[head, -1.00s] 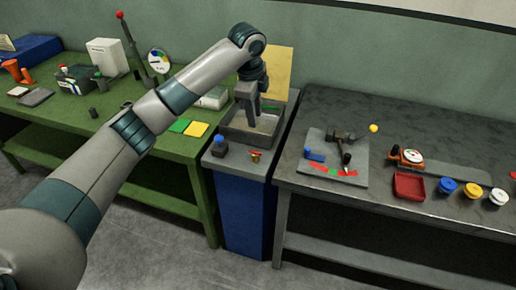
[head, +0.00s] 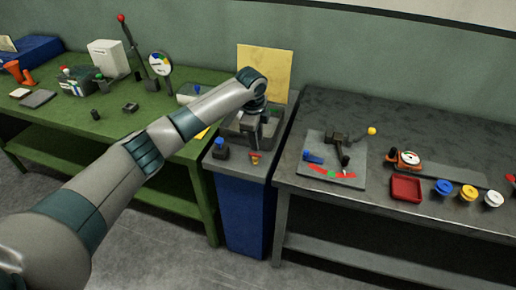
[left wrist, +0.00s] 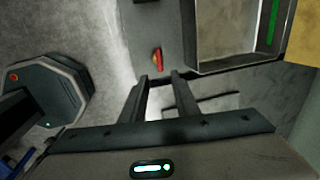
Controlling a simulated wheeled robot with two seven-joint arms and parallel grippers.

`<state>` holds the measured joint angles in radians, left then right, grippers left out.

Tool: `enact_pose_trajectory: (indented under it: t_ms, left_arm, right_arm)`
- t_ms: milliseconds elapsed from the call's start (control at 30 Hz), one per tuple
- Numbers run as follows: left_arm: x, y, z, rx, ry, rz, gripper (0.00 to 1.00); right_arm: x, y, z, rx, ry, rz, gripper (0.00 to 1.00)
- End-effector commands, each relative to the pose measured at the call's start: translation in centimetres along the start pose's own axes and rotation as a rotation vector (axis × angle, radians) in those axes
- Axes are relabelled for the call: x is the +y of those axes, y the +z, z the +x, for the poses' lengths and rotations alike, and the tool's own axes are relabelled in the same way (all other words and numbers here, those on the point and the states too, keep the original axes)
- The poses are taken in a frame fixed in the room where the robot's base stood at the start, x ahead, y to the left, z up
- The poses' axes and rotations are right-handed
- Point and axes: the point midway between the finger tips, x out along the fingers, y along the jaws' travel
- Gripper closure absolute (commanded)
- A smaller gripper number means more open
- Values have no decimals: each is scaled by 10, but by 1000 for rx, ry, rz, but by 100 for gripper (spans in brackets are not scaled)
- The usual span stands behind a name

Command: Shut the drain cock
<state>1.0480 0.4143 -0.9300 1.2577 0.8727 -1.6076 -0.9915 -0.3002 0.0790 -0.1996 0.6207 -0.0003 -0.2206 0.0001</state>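The drain cock (head: 256,158), a small brass-coloured fitting with a red handle, sits on the grey top of the blue stand, in front of the grey basin (head: 229,133). In the left wrist view its red handle (left wrist: 157,60) lies just beyond my fingertips, roughly in line with the gap. My left gripper (left wrist: 159,77) is open, with its two dark fingers apart and nothing between them. In the head view the left gripper (head: 247,138) hangs over the basin's front part, behind the cock; its fingertips are hard to make out there. My right gripper is not in view.
A blue-knobbed fitting (head: 220,148) stands left of the cock on the same top. A yellow panel (head: 270,65) rises behind the basin. The green bench (head: 110,130) is at left, the dark bench (head: 300,182) with tools and spools at right.

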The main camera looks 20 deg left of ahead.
Motion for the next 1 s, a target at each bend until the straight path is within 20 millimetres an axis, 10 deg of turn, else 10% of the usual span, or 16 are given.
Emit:
enact_pose_trajectory:
  t_ms: [400,867,1000]
  left_arm:
    - [0,-1,61,0,2,0,72]
    - [0,0,72,0,0,1,72]
    - [0,0,72,0,-1,1,100]
  right_arm:
    - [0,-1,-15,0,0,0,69]
    - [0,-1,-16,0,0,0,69]
    - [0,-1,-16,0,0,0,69]
